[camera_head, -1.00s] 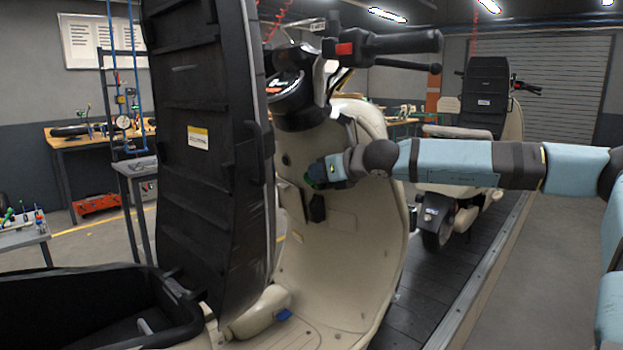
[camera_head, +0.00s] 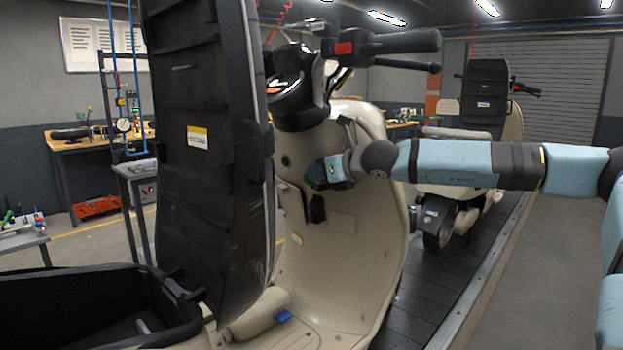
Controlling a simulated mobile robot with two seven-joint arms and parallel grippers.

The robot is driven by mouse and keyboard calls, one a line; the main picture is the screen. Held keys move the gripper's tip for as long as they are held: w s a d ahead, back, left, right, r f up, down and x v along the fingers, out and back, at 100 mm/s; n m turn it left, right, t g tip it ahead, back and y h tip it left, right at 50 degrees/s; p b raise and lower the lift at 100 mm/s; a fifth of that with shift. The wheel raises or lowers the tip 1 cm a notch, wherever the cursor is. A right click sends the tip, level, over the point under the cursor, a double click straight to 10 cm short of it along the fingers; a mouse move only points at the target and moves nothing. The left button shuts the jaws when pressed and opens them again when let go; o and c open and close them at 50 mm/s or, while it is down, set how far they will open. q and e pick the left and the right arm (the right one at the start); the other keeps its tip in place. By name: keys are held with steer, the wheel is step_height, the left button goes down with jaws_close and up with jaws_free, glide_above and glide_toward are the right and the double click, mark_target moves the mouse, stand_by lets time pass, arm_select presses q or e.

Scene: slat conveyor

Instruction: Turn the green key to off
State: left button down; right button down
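A cream scooter (camera_head: 350,270) stands on the slat conveyor, with its black seat (camera_head: 195,180) raised upright in front of me. My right arm reaches in from the right, and my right gripper (camera_head: 313,176) is at the inner face of the scooter's front shield, below the handlebar. A small dark green patch shows at the fingertips, where the green key would be. The key's shape and turn angle are hidden by the gripper and too small to tell. I cannot tell whether the fingers are open or closed on it. My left gripper is not in view.
The black handlebar grip (camera_head: 402,42) and brake lever (camera_head: 403,64) lie above my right forearm. The raised seat stands just left of the gripper. The open storage box (camera_head: 80,305) is at lower left. A second scooter (camera_head: 455,183) stands behind my arm.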

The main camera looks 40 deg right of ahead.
arm_select(q)
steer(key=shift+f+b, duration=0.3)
steer(key=shift+b, duration=0.1)
arm_select(e)
steer(key=shift+f, duration=0.55)
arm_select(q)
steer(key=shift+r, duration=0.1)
arm_select(e)
steer(key=shift+s+r, duration=0.1)
steer(key=shift+s, duration=0.05)
